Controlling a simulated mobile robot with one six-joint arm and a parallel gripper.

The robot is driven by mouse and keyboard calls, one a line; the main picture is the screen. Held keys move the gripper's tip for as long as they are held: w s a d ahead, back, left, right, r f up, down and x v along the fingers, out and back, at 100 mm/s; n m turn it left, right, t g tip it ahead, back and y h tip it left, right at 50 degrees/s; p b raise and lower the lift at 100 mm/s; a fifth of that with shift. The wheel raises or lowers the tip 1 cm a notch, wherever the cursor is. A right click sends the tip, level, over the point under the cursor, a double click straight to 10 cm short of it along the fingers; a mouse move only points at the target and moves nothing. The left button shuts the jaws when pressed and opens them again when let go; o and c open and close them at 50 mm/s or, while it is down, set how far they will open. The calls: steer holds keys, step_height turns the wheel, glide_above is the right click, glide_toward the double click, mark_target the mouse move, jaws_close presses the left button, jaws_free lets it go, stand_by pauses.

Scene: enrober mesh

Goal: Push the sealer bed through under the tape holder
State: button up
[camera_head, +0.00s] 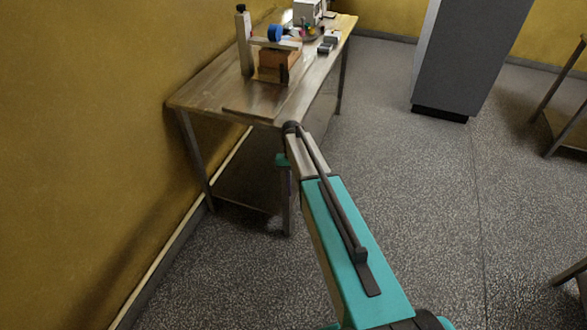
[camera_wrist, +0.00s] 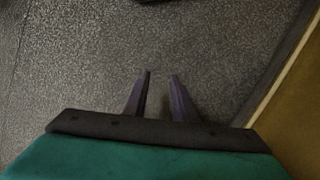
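The tape holder, an upright grey post (camera_head: 243,43) with a cross arm and a blue roll (camera_head: 275,33), stands on the wooden table in the head view. A brown box-like block (camera_head: 272,68) sits beneath the arm; I cannot tell whether it is the sealer bed or rests on it.
The table (camera_head: 205,92) stands along the yellow wall. Small items, including a white machine (camera_head: 307,12) and dark blocks (camera_head: 328,43), stand at its far end. A grey cabinet (camera_head: 465,55) is at the back right. Speckled floor right of the table is open.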

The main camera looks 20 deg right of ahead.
steer(key=s+a+f+n+g+b, duration=0.1)
steer(key=s+a+f, duration=0.1)
steer(key=s+f, duration=0.5)
steer(key=s+a+f+n+g+b, duration=0.1)
steer(key=s+f, duration=0.7)
steer(key=s, duration=1.2)
steer(key=s+a+f+n+b, duration=0.1)
steer(key=s+a+f+b, duration=0.2)
steer(key=s+f, duration=0.4)
steer(key=s, duration=0.6)
steer(key=shift+s+f+n+g, duration=0.3)
steer(key=shift+s+f+g, duration=0.1)
steer(key=shift+a, duration=0.15)
